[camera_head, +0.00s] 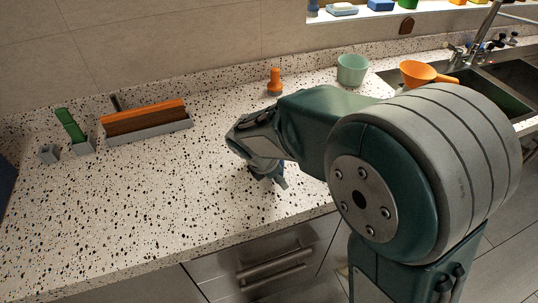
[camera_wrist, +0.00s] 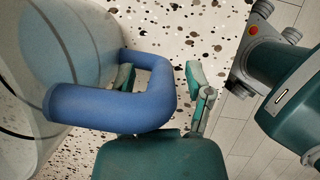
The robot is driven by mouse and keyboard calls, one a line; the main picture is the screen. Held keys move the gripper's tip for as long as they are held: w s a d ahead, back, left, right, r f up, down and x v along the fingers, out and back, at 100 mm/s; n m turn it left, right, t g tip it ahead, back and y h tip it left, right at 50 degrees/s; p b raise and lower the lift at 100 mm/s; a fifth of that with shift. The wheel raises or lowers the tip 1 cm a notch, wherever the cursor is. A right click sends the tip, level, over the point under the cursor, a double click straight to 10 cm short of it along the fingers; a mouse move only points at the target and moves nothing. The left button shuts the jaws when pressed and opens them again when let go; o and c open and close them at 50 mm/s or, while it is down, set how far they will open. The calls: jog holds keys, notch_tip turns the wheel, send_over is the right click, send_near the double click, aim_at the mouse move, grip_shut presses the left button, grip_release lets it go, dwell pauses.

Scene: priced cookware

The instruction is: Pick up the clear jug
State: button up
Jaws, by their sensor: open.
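The clear jug (camera_wrist: 85,45) fills the left of the wrist view, with a thick blue handle (camera_wrist: 105,107) that loops toward the middle. In the head view my arm hides nearly all of the jug. My gripper (camera_wrist: 159,72) is open, one finger on each side of the handle's outer part in the wrist view. The handle partly covers the left finger; the right finger stands apart from it. I cannot tell whether the left finger touches the handle. In the head view my gripper (camera_head: 268,177) points down near the counter's front edge.
An orange knobbed object (camera_head: 275,82), a green cup (camera_head: 352,70) and an orange funnel-like vessel (camera_head: 420,72) stand toward the back. A grey holder (camera_head: 150,132) sits back left. The sink (camera_head: 515,75) is at right.

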grip_shut()
jog(key=shift+r, duration=0.1)
dwell(0.3)
jog(key=shift+r, duration=1.05)
jog(key=s+d+r, duration=0.2)
jog(key=s+r, duration=0.3)
jog(key=s, duration=0.1)
jog(key=s+d+r, duration=0.2)
jog(key=s+r, duration=0.3)
jog(key=s, duration=0.2)
jog(key=shift+d+r, duration=0.3)
jog(key=shift+r, duration=0.05)
jog(key=shift+s, duration=0.1)
